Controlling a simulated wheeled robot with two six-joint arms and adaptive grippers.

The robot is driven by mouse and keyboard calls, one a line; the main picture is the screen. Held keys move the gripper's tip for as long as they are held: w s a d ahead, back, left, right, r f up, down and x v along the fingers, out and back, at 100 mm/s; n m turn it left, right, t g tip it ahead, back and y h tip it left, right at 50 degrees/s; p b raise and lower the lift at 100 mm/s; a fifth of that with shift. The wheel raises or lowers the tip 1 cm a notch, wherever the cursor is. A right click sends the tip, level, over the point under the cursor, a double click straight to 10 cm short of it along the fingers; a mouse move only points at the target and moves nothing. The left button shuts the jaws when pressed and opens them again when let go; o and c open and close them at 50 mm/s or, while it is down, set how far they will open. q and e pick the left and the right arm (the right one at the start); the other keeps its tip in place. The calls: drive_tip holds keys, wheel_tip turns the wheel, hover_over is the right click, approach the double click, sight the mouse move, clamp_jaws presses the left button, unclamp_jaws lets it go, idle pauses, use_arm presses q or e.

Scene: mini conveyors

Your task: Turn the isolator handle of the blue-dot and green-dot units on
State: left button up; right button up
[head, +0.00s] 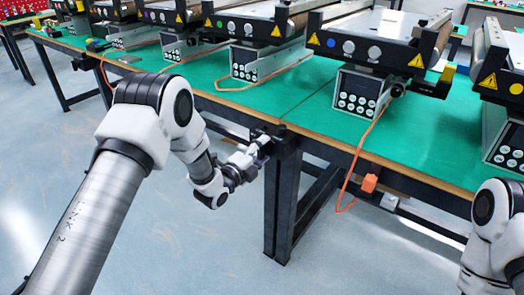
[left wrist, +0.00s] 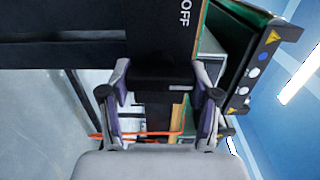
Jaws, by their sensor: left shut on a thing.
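My left gripper (head: 260,146) is at the table's front edge, beside a black isolator box (head: 287,143) on the table frame. In the left wrist view my left gripper (left wrist: 160,80) has its fingers on both sides of a black handle (left wrist: 160,87) and is shut on it. The box (left wrist: 165,30) above it bears the word OFF.
An orange cable (head: 360,150) hangs over the table edge by an orange connector (head: 369,183). Several more conveyor units stand along the green table (head: 310,100), one with a yellow dot (head: 516,88). The floor (head: 190,255) before the table is clear.

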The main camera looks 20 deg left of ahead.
use_arm(q)
drive_tip(key=o, duration=1.2)
drive_tip(key=shift+c, duration=0.2)
drive_tip(key=v, duration=1.2)
